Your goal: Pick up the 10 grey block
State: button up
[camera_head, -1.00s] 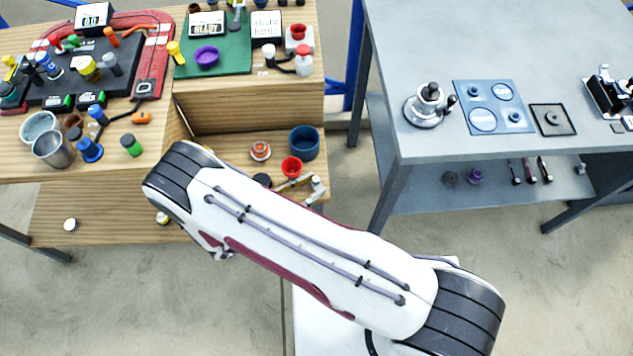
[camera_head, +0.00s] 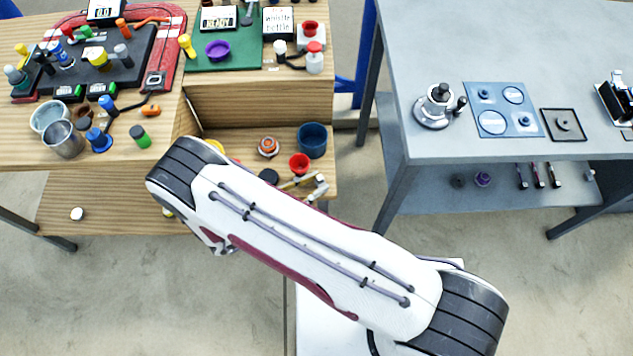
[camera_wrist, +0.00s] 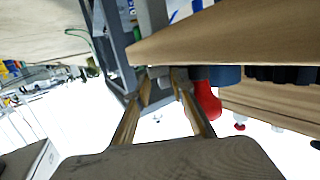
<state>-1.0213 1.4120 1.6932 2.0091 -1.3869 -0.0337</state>
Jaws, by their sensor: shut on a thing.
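In the wrist view my gripper (camera_wrist: 163,78) shows as two tan fingers that reach up from a dark palm and close in toward each other. A small grey piece (camera_wrist: 158,72) shows between the fingertips, and the fingers are shut on it. It is mostly hidden, so its shape and any number on it cannot be read.
The stepped wooden bench holds a blue bowl (camera_head: 312,140), a red cup (camera_head: 299,164) and several small parts. The red cup (camera_wrist: 208,100) is near the right finger. A grey table (camera_head: 430,40) stands to the right, across a floor gap.

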jog(key=f+v, duration=0.3)
jog(key=v, duration=1.3)
jog(key=shift+s+a, duration=0.3)
jog(key=shift+a, duration=0.25)
jog(key=shift+f, duration=0.1)
